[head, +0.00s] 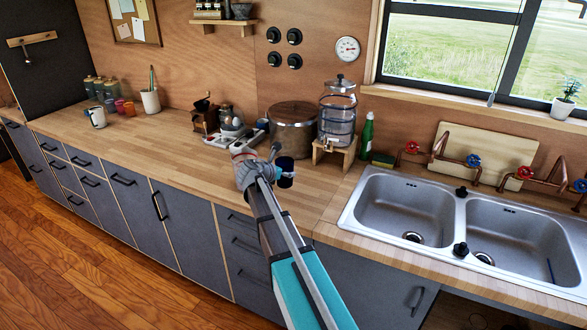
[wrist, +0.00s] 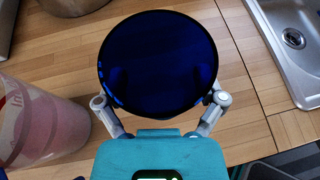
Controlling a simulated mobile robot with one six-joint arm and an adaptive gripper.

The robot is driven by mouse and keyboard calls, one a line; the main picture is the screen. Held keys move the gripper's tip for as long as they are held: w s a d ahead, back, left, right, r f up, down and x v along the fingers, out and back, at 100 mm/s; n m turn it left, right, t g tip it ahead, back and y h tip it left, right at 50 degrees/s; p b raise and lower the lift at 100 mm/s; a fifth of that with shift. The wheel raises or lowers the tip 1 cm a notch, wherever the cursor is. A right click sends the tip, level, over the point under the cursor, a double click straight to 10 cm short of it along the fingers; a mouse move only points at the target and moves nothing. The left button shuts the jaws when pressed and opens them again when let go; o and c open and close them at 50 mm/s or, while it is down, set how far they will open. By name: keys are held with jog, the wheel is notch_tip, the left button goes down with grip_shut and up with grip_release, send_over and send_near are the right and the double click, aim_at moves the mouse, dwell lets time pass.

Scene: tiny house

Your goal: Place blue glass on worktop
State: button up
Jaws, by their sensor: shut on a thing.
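The dark blue glass (wrist: 158,62) fills the middle of the wrist view, seen from above with its round rim upward. My gripper (wrist: 162,102) is shut on it, with a finger on each side. In the head view the blue glass (head: 286,166) looks upright at the end of my arm, over the wooden worktop (head: 165,135), left of the sink. The worktop (wrist: 60,65) also shows around the glass in the wrist view. I cannot tell whether the glass's base touches the wood. The fingers are largely hidden in the head view.
A red-and-white container (wrist: 38,125) stands left of the glass. A large pot (head: 293,130), a water dispenser (head: 337,112) and a green bottle (head: 366,138) stand behind. The double sink (head: 457,245) is to the right. The worktop's left-middle is clear.

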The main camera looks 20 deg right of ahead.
jog(key=shift+d, duration=0.25)
jog(key=shift+s, duration=0.1)
jog(key=shift+s+d+r, duration=0.15)
jog(key=shift+s, duration=0.1)
jog(key=s+d+r+p, duration=0.1)
jog(key=s+r+p, duration=0.2)
jog(key=s, duration=0.4)
jog(key=s+d+r+p, duration=0.2)
jog(key=s+r+p, duration=0.2)
jog(key=s, duration=0.4)
jog(key=shift+s, duration=0.3)
jog(key=shift+d, duration=0.1)
jog(key=w+a+f+b, duration=0.1)
jog(key=w+f+b, duration=0.7)
jog(key=w, duration=0.5)
jog(key=shift+a+f+b, duration=0.3)
jog(key=shift+f, duration=0.2)
